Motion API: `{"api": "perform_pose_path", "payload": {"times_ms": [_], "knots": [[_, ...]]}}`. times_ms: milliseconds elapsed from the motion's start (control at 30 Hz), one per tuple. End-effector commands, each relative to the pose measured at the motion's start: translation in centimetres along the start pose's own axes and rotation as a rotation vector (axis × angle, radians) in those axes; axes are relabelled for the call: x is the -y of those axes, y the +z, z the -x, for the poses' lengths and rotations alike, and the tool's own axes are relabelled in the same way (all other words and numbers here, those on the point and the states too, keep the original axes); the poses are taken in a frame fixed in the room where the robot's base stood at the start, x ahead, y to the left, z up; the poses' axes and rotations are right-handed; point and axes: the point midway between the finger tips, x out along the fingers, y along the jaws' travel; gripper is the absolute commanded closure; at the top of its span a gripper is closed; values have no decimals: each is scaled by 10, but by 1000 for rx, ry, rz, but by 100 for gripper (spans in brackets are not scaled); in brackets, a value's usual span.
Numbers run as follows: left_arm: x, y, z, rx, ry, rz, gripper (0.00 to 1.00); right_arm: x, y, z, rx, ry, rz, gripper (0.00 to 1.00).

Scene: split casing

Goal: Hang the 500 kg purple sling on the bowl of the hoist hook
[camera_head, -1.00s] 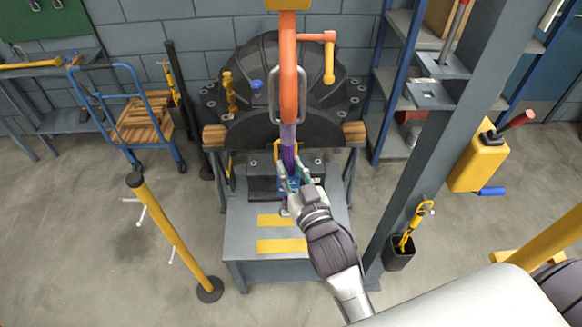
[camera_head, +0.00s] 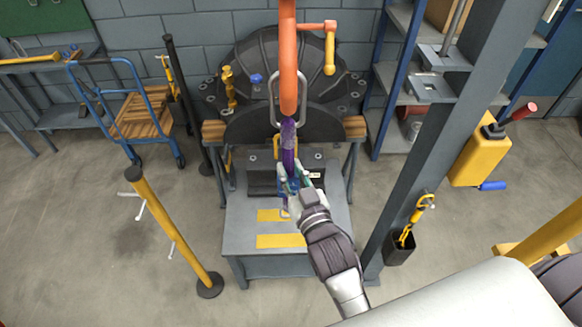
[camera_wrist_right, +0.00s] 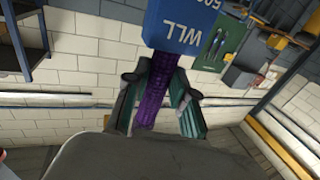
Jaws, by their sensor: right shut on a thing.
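The orange hoist hook (camera_head: 288,60) hangs at the top middle of the head view, seen nearly edge-on, so its opening is hard to make out. The purple sling (camera_head: 289,140) stands upright just below the hook's lower end. Their outlines meet there, but I cannot tell whether they touch. My right gripper (camera_head: 288,182) is shut on the sling below its top. In the right wrist view the purple sling (camera_wrist_right: 154,90) runs between the fingers (camera_wrist_right: 155,105), beneath a blue tag (camera_wrist_right: 182,30) marked WLL. My left gripper is not in view.
A dark split casing (camera_head: 285,75) stands behind the hook, with an orange-and-yellow crank handle (camera_head: 329,45) beside it. A grey loop (camera_head: 273,95) shows by the hook. A grey column (camera_head: 430,130) stands to the right. A yellow post (camera_head: 172,235) stands left, on open floor.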

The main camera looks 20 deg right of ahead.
Motion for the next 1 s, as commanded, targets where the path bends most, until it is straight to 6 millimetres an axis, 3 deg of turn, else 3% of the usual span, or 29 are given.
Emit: {"api": "perform_pose_path", "payload": {"times_ms": [567, 1000], "knots": [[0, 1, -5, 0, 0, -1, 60, 1, 8, 2, -3, 0, 0, 100], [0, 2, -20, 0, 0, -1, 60, 2, 29, 5, -2, 0, 1, 100]]}}
